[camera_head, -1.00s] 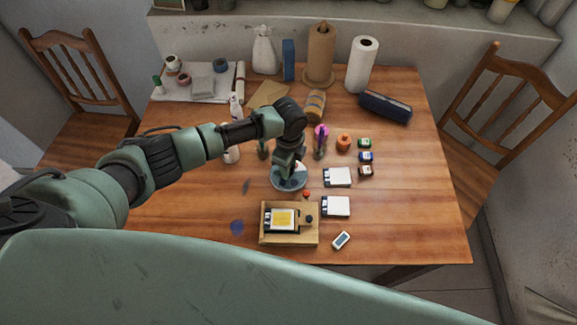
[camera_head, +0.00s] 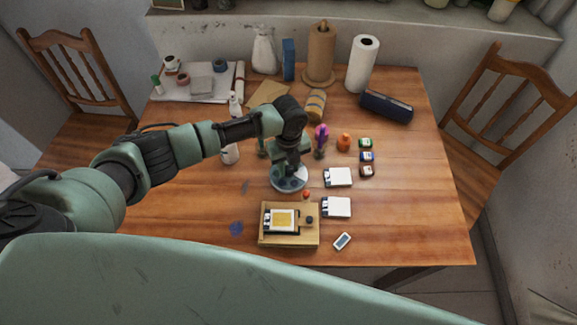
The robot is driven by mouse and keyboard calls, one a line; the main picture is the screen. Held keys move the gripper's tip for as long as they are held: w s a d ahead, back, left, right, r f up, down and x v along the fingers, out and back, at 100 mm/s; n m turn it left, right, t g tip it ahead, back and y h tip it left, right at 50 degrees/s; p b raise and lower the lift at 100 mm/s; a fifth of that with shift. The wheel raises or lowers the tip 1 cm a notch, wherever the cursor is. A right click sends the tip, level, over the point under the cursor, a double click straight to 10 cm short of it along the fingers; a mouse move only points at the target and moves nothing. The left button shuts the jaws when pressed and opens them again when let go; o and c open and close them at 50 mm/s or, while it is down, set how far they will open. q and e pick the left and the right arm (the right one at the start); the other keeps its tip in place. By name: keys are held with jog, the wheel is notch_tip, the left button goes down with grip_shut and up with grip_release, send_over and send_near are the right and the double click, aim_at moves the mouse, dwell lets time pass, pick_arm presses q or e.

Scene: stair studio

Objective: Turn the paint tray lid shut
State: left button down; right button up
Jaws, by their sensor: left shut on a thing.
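The paint tray (camera_head: 287,187) is a round, pale blue-grey dish with darker round patches near its front edge, on the middle of the table. My left gripper (camera_head: 291,170) comes down over it from behind and is shut at the tray. The fingertips are small and partly hidden, so I cannot tell exactly which part of the tray or lid they hold. The gripper covers the back of the tray, and the lid's angle is hard to make out. My right gripper is not in view.
A wooden box (camera_head: 265,239) with a yellow-and-white card stands in front of the tray. White blocks (camera_head: 338,177) lie to its right, with small jars (camera_head: 366,156) behind them. A purple item (camera_head: 321,138) stands close behind the gripper.

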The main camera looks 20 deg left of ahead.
aim_at(289, 169)
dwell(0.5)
pick_arm(q)
jog(key=c, duration=1.1)
grip_release()
notch_tip(289, 169, up, 8)
jog(key=shift+f+b, duration=0.1)
jog(key=shift+b, duration=0.55)
